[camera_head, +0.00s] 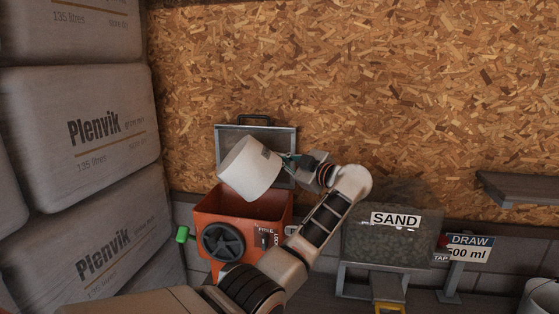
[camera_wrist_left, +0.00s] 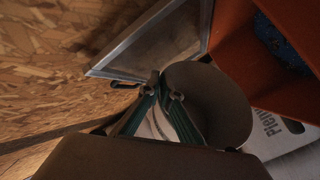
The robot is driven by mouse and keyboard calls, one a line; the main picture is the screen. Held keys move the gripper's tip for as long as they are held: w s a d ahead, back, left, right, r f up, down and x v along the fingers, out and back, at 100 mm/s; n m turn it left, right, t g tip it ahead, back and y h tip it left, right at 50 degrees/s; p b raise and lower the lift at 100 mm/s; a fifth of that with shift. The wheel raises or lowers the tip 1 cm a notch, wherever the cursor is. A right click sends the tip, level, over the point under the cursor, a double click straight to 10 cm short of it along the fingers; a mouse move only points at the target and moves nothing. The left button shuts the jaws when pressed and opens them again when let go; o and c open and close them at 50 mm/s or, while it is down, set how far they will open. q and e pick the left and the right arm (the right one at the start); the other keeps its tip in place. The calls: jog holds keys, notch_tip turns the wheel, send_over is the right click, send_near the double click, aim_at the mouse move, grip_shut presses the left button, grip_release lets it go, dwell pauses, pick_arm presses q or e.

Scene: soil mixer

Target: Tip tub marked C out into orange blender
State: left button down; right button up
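A white tub (camera_head: 247,169) is tilted in the air just above the open mouth of the orange blender (camera_head: 213,209). A small label shows on its side, too small to read. My left gripper (camera_head: 288,161) is shut on the tub from the right. In the left wrist view the two fingers (camera_wrist_left: 163,94) meet the tub (camera_wrist_left: 212,105), whose round end shows dull grey-brown. The orange blender (camera_wrist_left: 229,48) lies beyond it, with something dark blue inside. I cannot see any contents leaving the tub. My right gripper is not in view.
The blender's grey-framed lid (camera_head: 229,137) stands open against the chipboard wall. A black knob (camera_head: 222,242) is on the blender's front. Stacked Plenvik bags (camera_head: 82,130) rise at the left. A SAND hopper (camera_head: 390,245) stands right of my arm. A pale container (camera_head: 541,296) is at the bottom right.

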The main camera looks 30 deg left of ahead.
aim_at(237, 147)
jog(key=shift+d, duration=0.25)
pick_arm(q)
jog(key=shift+r, duration=0.1)
